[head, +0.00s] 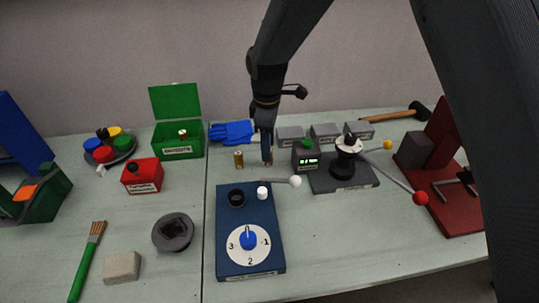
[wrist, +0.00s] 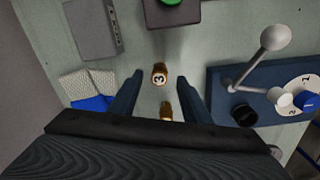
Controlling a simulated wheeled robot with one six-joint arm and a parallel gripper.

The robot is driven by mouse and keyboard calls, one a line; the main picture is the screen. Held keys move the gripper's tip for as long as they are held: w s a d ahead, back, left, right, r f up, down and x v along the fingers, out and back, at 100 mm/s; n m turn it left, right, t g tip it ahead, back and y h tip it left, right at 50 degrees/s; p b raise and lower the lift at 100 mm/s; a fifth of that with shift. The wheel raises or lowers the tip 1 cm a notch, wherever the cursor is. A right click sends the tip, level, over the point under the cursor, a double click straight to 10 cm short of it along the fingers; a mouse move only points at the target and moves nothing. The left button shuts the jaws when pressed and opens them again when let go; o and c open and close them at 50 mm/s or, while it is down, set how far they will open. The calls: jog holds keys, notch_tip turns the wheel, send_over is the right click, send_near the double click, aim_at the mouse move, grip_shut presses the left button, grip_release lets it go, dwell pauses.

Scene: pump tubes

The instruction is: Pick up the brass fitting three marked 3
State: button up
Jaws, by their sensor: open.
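A second brass fitting (head: 238,159) stands left of the gripper. It shows partly in the wrist view (wrist: 165,112), cut off by my gripper body; its mark is not readable.
The blue panel (head: 230,262) with a dial and white-knobbed lever lies just in front of the gripper. A grey box with a green button (head: 306,157) stands to the right. Blue gloves (head: 232,132) and a green box (head: 168,141) holding another fitting are left.

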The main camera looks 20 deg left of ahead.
jog(key=shift+w+d+f+p, duration=0.1)
jog(key=shift+f+p, duration=0.95)
jog(key=shift+f, duration=1.3)
grip_shut()
